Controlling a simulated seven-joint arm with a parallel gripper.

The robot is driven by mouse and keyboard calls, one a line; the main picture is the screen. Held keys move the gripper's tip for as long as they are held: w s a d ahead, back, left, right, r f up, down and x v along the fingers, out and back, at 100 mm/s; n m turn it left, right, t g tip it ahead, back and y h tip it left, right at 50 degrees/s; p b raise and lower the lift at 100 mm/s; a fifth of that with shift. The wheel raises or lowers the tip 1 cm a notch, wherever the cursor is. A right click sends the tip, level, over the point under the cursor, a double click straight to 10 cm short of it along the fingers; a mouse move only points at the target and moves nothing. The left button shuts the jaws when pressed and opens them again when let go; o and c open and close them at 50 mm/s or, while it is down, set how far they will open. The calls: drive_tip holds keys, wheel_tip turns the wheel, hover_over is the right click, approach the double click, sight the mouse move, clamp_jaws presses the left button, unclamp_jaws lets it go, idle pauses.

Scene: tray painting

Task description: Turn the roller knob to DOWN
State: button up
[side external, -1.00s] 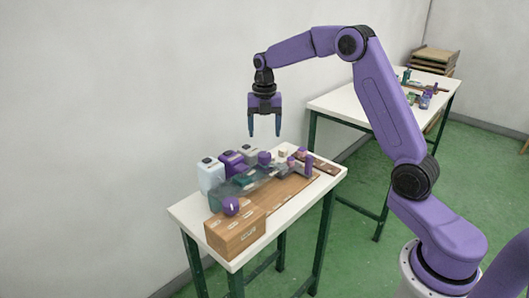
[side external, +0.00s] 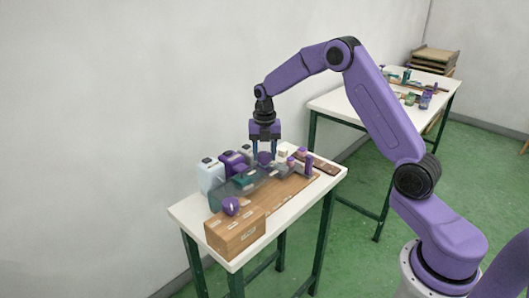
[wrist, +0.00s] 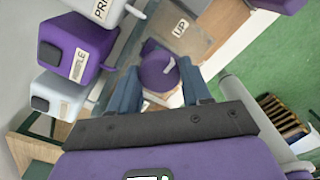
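A round purple knob (side external: 264,158) stands near the middle of the near table's back part, with a label reading UP (wrist: 180,27) near it in the wrist view. I take it for the roller knob; it also shows in the wrist view (wrist: 158,73). My gripper (side external: 263,151) points straight down over it, fingers apart. In the wrist view my gripper (wrist: 160,88) has one finger on each side of the knob. I cannot tell whether either finger touches it. No DOWN label is readable.
White, purple and pale containers (side external: 210,175) stand in a row along the table's left edge. Small purple-topped items stand to the right. A second table (side external: 345,100) stands behind.

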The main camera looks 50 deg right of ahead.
drive_tip(key=c, duration=0.5)
drive_tip(key=shift+o, duration=0.3)
drive_tip(key=shift+m, duration=0.4)
drive_tip(key=m, duration=0.2)
drive_tip(key=shift+m, duration=0.4)
drive_tip(key=m, duration=0.4)
drive_tip(key=shift+m, duration=0.3)
drive_tip(key=m, duration=0.5)
drive_tip(key=shift+m, duration=2.4)
drive_tip(key=o, duration=1.1)
drive_tip(key=shift+c, duration=0.2)
